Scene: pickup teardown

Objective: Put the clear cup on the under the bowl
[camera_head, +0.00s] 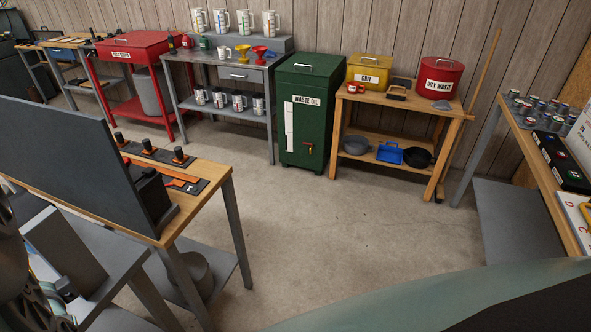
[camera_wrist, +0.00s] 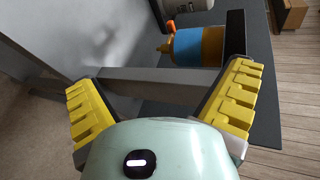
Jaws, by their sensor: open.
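I cannot make out a clear cup for certain. Several pale jugs with graduation marks (camera_head: 222,21) stand on the raised back shelf of the grey bench, and a smaller pale mug (camera_head: 224,54) stands below them. A grey bowl-like pan (camera_head: 357,145) sits on the lower shelf of the wooden bench, left of a blue tray. A round grey vessel (camera_head: 188,275) stands on the lower shelf of the near left table, partly hidden. My gripper (camera_wrist: 163,105) shows its yellow-padded fingers wide apart with nothing between them in the wrist view.
The near table (camera_head: 212,178) with a dark panel blocks the left. A green waste oil cabinet (camera_head: 307,120) stands at the back. Open floor (camera_head: 320,230) lies in the middle. A blue and yellow bottle (camera_wrist: 195,47) lies beyond my gripper in the wrist view.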

